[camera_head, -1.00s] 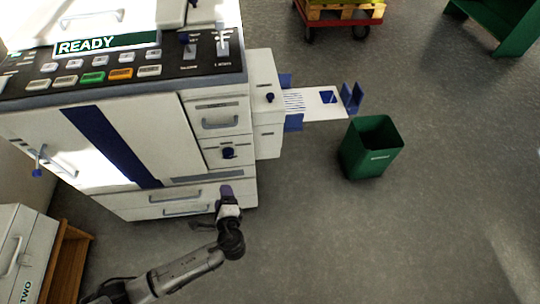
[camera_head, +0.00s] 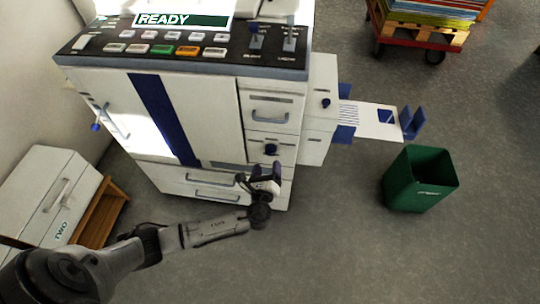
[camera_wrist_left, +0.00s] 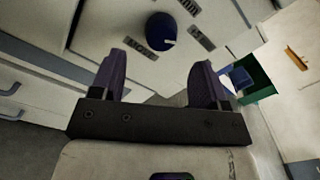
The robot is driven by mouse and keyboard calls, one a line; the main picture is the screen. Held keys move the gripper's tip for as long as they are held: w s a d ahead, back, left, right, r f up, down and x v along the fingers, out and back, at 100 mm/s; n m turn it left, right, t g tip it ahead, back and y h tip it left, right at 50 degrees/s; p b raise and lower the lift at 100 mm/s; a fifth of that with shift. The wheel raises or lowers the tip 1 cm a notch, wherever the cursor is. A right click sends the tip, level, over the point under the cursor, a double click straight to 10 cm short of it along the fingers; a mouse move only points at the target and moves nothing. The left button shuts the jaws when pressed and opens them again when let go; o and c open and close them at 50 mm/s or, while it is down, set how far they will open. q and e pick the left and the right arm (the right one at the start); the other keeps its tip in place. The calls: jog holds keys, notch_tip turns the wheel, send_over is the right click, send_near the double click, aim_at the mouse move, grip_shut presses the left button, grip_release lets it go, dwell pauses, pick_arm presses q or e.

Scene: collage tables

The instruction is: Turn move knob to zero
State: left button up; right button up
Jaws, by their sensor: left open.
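A round dark blue knob (camera_head: 270,149) sits on a small white front panel of the large machine (camera_head: 222,140), below a drawer handle. My right gripper is not in view.
A second blue knob (camera_head: 325,103) is on the machine's side unit, above a paper tray (camera_head: 372,122) jutting right. A green bin (camera_head: 420,180) stands on the floor. A white cabinet (camera_head: 45,190) is at left. The floor in front is clear.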

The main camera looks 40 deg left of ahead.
aim_at(271, 154)
pick_arm(q)
jog(key=b+x, duration=0.1)
jog(key=x, duration=0.4)
jog(key=shift+w+d+b, duration=0.1)
jog(key=shift+d+b, duration=0.05)
jog(key=shift+b, duration=0.2)
jog(key=shift+w+a, duration=0.45)
jog(key=shift+w, duration=0.15)
jog(key=c, duration=0.9)
